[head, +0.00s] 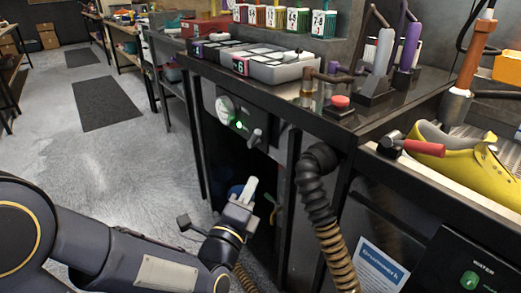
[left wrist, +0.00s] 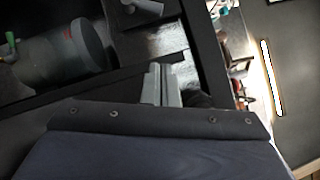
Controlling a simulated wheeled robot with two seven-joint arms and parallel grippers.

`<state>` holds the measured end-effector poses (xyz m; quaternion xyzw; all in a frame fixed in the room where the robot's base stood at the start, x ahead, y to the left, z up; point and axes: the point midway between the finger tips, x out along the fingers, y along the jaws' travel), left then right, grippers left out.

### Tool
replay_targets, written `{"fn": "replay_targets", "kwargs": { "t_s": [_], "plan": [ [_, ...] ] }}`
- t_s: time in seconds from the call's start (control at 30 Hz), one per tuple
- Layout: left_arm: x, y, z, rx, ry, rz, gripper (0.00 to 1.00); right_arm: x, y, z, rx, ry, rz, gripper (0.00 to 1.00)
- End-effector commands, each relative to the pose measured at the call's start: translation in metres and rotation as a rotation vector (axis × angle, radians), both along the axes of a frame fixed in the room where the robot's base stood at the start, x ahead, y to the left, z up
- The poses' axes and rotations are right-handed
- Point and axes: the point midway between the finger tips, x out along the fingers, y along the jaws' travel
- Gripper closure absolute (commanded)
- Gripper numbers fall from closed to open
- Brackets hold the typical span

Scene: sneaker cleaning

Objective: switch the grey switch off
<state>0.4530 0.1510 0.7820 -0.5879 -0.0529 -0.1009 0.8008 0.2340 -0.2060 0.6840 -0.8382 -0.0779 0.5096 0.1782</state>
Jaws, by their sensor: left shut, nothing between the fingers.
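The grey switch (head: 255,137) sticks out from the dark front panel under the workbench, just right of a round gauge and a small green light. My left gripper (head: 251,184) is shut and empty, below the switch and apart from it, with its fingers pointing up. In the left wrist view the shut fingers (left wrist: 162,76) point up in the picture. A grey part at the top edge there (left wrist: 146,7) may be the switch, but it is cut off. My right gripper is in neither view.
A round gauge (head: 225,108) sits left of the switch. A black ribbed hose (head: 317,195) hangs on the right. The workbench (head: 290,108) overhangs the panel. A red button (head: 341,102) and yellow shoe (head: 455,160) are on the right. Open floor (head: 110,150) lies left.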

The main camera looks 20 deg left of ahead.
Motion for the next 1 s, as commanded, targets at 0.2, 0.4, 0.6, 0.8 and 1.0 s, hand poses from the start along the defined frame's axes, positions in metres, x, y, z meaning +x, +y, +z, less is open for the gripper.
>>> {"fn": "replay_targets", "kwargs": {
  "t_s": [0.2,0.4,0.6,0.8,1.0],
  "plan": [
    [0.005,0.000,0.001,-0.002,-0.001,0.000,1.00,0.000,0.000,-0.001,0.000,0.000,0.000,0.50],
    [0.033,-0.003,0.006,-0.002,-0.001,0.001,1.00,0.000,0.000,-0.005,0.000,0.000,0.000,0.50],
    [0.076,-0.008,0.014,-0.001,-0.001,0.000,1.00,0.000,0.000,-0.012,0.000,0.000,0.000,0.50],
    [0.109,0.000,0.025,-0.005,-0.002,0.004,1.00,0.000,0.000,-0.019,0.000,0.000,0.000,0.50],
    [0.123,0.012,0.032,-0.003,0.000,0.000,1.00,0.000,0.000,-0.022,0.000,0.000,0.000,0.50]
  ]
}}
